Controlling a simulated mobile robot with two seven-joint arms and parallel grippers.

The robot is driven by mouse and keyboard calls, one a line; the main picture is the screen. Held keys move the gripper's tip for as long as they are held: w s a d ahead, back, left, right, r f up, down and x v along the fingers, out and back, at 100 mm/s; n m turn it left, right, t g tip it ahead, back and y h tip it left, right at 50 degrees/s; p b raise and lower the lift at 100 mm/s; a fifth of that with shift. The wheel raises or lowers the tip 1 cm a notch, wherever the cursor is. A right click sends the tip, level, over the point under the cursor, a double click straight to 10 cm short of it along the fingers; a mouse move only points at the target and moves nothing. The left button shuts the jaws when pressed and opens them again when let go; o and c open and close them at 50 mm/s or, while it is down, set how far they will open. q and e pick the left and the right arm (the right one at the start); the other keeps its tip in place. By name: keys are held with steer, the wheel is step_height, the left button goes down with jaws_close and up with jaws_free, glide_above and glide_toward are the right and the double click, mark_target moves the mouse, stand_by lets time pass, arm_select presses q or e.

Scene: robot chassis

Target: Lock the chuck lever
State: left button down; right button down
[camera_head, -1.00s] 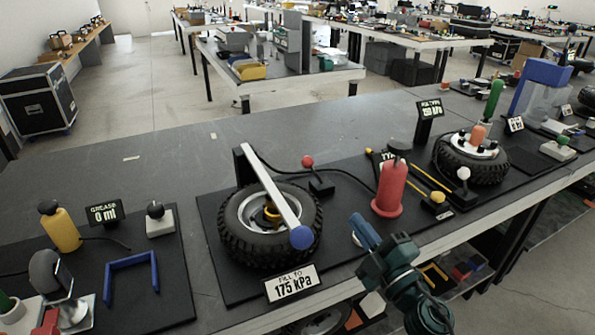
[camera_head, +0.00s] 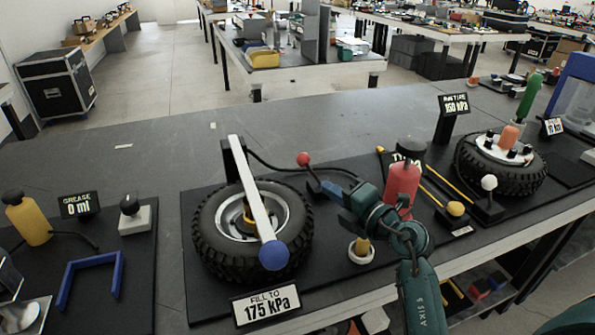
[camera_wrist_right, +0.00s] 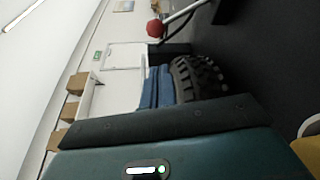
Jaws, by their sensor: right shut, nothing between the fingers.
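A white bar (camera_head: 249,185) with a blue ball end (camera_head: 273,254) lies across a black tire (camera_head: 208,244). A short lever with a red ball knob (camera_head: 303,159) stands right of the tire, tilted left. Which of these is the chuck lever I cannot tell for certain. My right gripper (camera_head: 326,188) is shut and empty, its blue fingers pointing left, just below and right of the red knob. In the right wrist view the shut fingers (camera_wrist_right: 157,87) show beside the tire (camera_wrist_right: 203,78), and the red knob (camera_wrist_right: 155,28) is above them, apart. My left gripper is not seen.
A sign reading 175 kPa (camera_head: 266,306) stands before the tire. A red bottle (camera_head: 402,183) is right of my gripper, partly behind my arm. A second lever with a white knob (camera_head: 489,183) and a second tire (camera_head: 499,175) stand farther right. The table behind is mostly clear.

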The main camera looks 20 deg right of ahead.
mark_target(310, 170)
arm_select(q)
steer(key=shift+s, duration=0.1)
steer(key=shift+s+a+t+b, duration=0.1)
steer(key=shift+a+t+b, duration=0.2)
steer(key=shift+b, duration=0.35)
arm_select(e)
steer(key=x, duration=1)
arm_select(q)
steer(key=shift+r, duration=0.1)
